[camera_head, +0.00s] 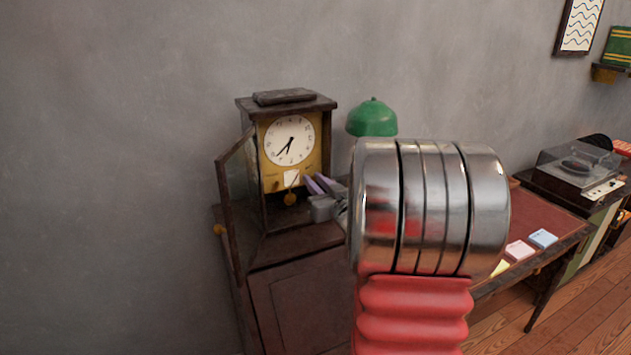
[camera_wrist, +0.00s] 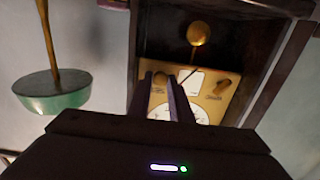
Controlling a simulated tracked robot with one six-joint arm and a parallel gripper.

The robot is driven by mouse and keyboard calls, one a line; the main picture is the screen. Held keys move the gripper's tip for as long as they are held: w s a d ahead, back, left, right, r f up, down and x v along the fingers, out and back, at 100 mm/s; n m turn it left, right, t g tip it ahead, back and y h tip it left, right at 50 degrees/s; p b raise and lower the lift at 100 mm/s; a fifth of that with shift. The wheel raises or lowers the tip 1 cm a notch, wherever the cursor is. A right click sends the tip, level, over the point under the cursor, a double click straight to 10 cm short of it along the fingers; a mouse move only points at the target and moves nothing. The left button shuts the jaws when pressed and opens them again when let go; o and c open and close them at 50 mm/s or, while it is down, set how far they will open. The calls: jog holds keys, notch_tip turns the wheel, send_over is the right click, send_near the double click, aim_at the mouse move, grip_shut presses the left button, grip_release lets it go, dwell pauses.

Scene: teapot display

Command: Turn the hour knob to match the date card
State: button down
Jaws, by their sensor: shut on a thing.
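The clock (camera_head: 289,140) stands in a dark wooden case with its glass door (camera_head: 236,190) swung open to the left. A white card (camera_head: 291,178) sits on the brass panel below the dial and also shows in the upside-down wrist view (camera_wrist: 187,82). My gripper (camera_head: 314,185) reaches in from the right. In the wrist view, my gripper (camera_wrist: 162,84) is shut on a knob (camera_wrist: 160,79) beside the card. Another knob (camera_wrist: 222,88) is free on the card's other side. The knob labels are unreadable.
A brass pendulum (camera_head: 291,198) hangs below the card. A green lamp (camera_head: 372,118) stands close behind my wrist. A desk (camera_head: 540,215) with pink and blue cards and a record player (camera_head: 580,163) are to the right.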

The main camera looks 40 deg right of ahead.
jog(key=shift+n, duration=0.3)
jog(key=n, duration=0.6)
jog(key=shift+n, duration=0.4)
jog(key=n, duration=0.4)
jog(key=shift+n, duration=2)
jog(key=c, duration=1.6)
grip_release()
jog(key=shift+a, duration=0.1)
jog(key=shift+s, duration=0.1)
